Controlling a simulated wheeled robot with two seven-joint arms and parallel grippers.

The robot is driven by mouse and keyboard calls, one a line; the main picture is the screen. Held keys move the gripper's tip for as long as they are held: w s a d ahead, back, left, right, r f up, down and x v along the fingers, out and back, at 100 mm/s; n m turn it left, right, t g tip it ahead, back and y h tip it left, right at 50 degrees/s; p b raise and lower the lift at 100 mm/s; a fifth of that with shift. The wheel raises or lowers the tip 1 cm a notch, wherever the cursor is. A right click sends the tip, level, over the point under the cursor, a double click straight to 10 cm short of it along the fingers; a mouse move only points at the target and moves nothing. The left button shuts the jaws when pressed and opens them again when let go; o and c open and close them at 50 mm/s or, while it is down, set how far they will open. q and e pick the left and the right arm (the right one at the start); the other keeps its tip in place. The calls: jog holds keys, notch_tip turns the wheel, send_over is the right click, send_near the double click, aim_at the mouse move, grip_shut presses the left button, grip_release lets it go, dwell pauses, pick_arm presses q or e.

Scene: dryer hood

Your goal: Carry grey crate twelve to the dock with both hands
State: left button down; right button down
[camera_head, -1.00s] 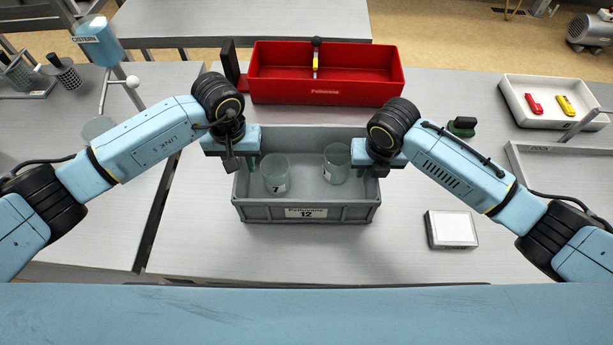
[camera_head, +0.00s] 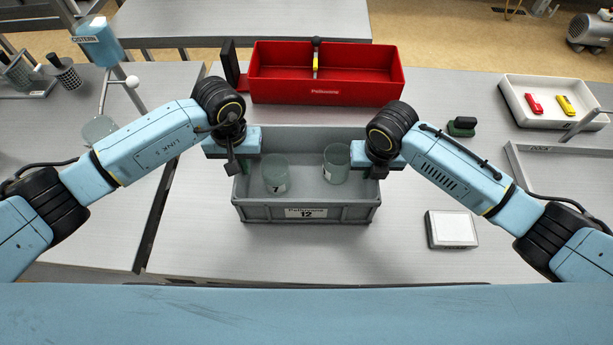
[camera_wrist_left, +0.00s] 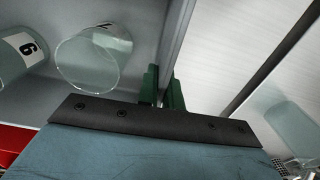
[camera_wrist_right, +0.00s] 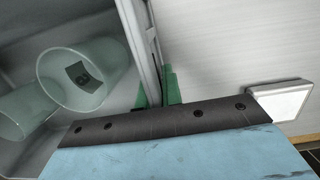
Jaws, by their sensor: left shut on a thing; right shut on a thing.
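The grey crate (camera_head: 306,213), labelled 12, sits upright on the table below the red tray. Two glass beakers stand inside it, one marked 7 (camera_head: 276,175) at left and another (camera_head: 336,165) at right. My left gripper (camera_head: 240,168) is shut on the crate's left wall; its green fingers (camera_wrist_left: 162,88) straddle that wall in the left wrist view. My right gripper (camera_head: 374,171) is shut on the right wall, with green fingers (camera_wrist_right: 156,88) on either side of it in the right wrist view. Whether the crate's base touches the table is hard to tell.
A red tray (camera_head: 325,95) stands just behind the crate. A white box (camera_head: 452,229) lies to its right, and a dark green object (camera_head: 462,126) further back. A white tray (camera_head: 550,113) is at far right. A gap between tables runs along the left.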

pick_arm(q)
jog(key=shift+r, duration=0.15)
pick_arm(e)
jog(key=shift+r, duration=0.15)
